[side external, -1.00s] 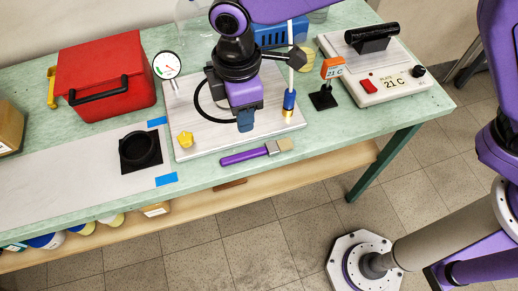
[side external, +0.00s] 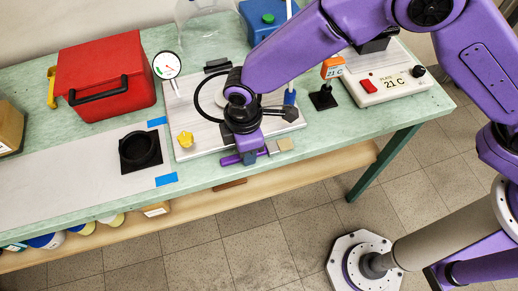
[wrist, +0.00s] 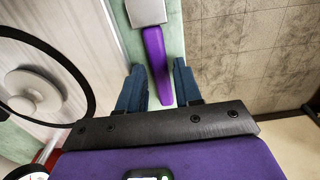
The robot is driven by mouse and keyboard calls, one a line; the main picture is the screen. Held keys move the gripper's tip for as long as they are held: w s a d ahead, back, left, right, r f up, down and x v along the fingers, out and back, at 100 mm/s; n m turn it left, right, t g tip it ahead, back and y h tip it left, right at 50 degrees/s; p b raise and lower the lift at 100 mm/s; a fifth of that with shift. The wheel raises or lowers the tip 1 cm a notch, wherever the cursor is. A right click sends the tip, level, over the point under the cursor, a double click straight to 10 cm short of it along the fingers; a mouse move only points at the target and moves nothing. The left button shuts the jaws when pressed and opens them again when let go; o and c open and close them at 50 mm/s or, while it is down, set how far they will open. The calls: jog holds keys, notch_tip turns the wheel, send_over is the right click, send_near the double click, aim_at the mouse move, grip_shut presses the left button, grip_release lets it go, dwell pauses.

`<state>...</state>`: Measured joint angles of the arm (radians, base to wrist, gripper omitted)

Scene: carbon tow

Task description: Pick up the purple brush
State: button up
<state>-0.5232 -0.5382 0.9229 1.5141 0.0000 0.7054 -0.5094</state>
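The purple brush (side external: 230,159) lies at the front edge of the table, in front of the grey-white board, its pale bristle end (side external: 286,144) to the right. My gripper (side external: 249,157) is over its handle and hides part of it in the side view. In the wrist view, the purple handle (wrist: 155,55) runs between the two blue fingers of my gripper (wrist: 159,72), with a visible gap on each side. The grey metal ferrule (wrist: 146,12) is at the top edge. My gripper is open; its exact height above the table is unclear.
The hot plate (side external: 390,85) and an orange sign (side external: 333,68) stand to the right. A black ring holder (side external: 140,150) is left. The table edge drops off just in front of the brush.

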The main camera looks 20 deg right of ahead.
jog(key=shift+f, duration=0.35)
grip_shut()
jog(key=shift+r, duration=0.2)
jog(key=shift+r, duration=0.25)
notch_tip(320, 180, up, 2)
jog(key=shift+r, duration=0.1)
jog(key=s+d+r, duration=0.8)
jog(key=d+r, duration=0.2)
jog(key=d, duration=0.1)
jog(key=shift+s+d, duration=0.15)
